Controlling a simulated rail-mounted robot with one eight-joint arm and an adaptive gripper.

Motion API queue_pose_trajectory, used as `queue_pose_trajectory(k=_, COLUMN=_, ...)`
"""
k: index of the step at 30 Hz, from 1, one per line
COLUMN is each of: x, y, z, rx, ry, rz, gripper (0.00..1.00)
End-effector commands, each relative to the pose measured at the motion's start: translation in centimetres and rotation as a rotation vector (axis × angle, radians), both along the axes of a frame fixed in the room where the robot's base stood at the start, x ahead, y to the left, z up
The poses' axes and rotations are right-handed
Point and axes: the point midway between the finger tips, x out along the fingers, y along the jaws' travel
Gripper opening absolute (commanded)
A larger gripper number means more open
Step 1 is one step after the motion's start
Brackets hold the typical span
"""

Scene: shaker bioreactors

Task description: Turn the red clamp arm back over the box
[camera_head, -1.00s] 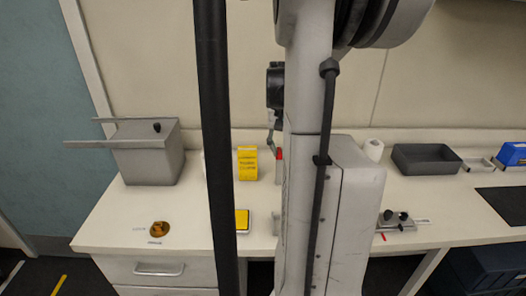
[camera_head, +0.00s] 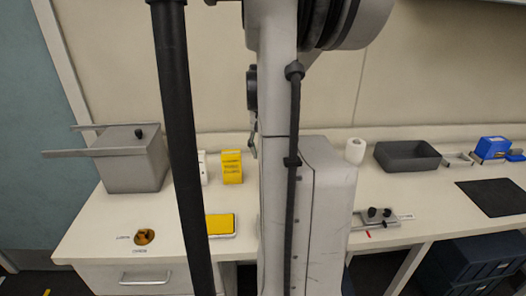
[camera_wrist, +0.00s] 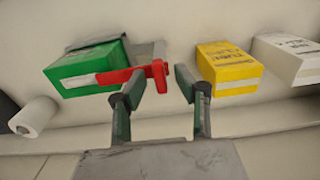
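The green box (camera_wrist: 88,68) lies at the upper left in the wrist view. The red clamp arm (camera_wrist: 118,77) reaches across its near right side from a red pivot (camera_wrist: 160,72) next to a grey block. My gripper (camera_wrist: 160,84) is open, its two dark green fingers apart. The left fingertip overlaps the red arm in the picture; I cannot tell if they touch. The right finger is clear of the arm, before the yellow box. In the head view my arm hides the green box and the clamp.
A yellow box (camera_wrist: 228,72) and a white box (camera_wrist: 288,58) stand right of the clamp in the wrist view; a paper roll (camera_wrist: 34,116) lies left. In the head view, a grey lidded box (camera_head: 133,170) stands at the left and a dark tray (camera_head: 408,156) at the right.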

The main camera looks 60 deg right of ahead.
Motion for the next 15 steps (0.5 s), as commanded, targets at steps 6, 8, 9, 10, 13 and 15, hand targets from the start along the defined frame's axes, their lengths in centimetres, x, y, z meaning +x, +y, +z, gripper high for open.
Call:
queue_pose_trajectory(k=6, x=0.0, y=0.0, z=1.2, rx=0.0, ry=0.0, rz=0.0, gripper=0.3)
queue_pose_trajectory(k=8, x=0.0, y=0.0, z=2.1, rx=0.0, ry=0.0, rz=0.0, gripper=0.3)
queue_pose_trajectory(k=9, x=0.0, y=0.1, z=2.8, rx=0.0, ry=0.0, rz=0.0, gripper=0.3)
queue_pose_trajectory(k=10, x=0.0, y=0.0, z=3.4, rx=0.0, ry=0.0, rz=0.0, gripper=0.3)
queue_pose_trajectory(k=13, x=0.0, y=0.1, z=5.4, rx=0.0, ry=0.0, rz=0.0, gripper=0.3)
queue_pose_trajectory(k=15, x=0.0, y=0.0, z=6.8, rx=0.0, ry=0.0, rz=0.0, gripper=0.3)
